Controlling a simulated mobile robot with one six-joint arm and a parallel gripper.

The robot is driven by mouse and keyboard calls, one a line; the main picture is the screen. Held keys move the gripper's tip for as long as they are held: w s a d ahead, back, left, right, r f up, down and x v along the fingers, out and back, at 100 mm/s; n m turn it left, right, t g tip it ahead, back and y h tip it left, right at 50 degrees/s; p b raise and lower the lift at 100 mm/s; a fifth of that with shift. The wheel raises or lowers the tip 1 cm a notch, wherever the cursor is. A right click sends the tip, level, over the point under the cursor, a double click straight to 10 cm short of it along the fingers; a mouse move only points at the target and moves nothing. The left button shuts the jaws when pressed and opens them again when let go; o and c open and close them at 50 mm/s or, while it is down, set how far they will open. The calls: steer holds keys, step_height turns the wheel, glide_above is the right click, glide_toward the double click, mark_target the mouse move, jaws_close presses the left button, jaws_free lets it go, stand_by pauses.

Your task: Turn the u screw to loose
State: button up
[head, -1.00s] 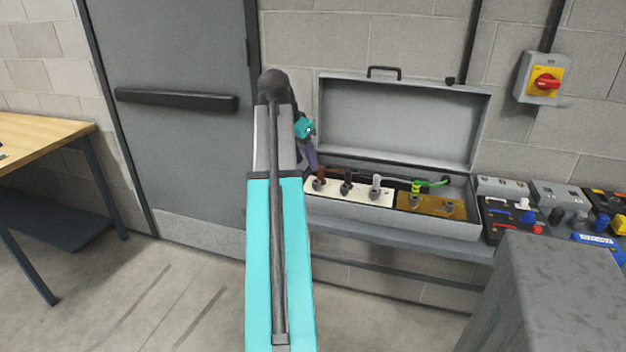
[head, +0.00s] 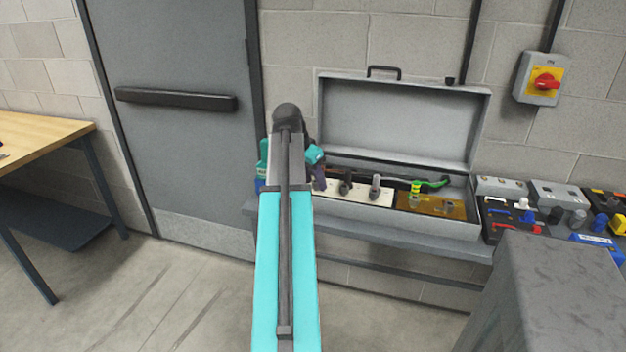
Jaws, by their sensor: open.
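The open grey box (head: 400,228) holds a white terminal block (head: 360,196) at its left. A black lug (head: 346,185) and a grey lug (head: 375,185) stand on the block. The block's left end, where a brown lug stood earlier, is now hidden behind my arm and the dark purple-grey end of my gripper (head: 319,180). I see no letter on the block, and the u screw itself does not show. My gripper is at the left end of the block, mostly hidden by my arm. It is open; I cannot tell whether it touches a screw.
A brown block (head: 430,206) with a green-yellow wire (head: 430,183) is at the box's right. The raised lid (head: 395,120) stands behind. A wooden table (head: 40,140) is at the left. The floor between is clear.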

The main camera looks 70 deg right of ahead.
steer(key=c, duration=1)
steer(key=shift+o, duration=0.2)
